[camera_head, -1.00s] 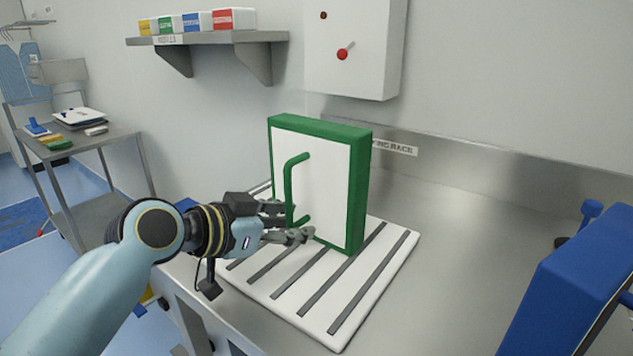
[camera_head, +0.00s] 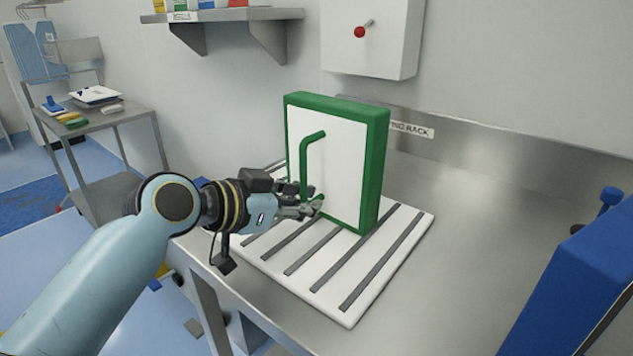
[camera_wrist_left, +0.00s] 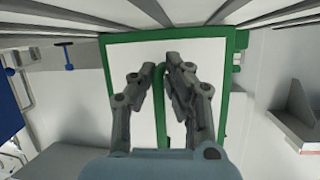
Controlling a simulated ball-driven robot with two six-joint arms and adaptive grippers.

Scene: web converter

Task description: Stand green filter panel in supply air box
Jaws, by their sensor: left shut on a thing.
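The green filter panel (camera_head: 345,178) has a green frame, a white face and a green handle. It stands upright on the slotted white drying rack (camera_head: 352,312) on the steel bench. My left gripper (camera_head: 316,205) is at the lower part of the handle, in front of the white face. In the left wrist view the fingers (camera_wrist_left: 162,85) are shut around the green handle, with the panel (camera_wrist_left: 208,62) filling the middle. My right gripper is not in view. I cannot identify the supply air box for certain.
A blue box-like object (camera_head: 580,270) stands at the right edge. A wall box (camera_head: 372,50) with a red knob hangs above the bench. A steel cart (camera_head: 92,135) holds small items at the left.

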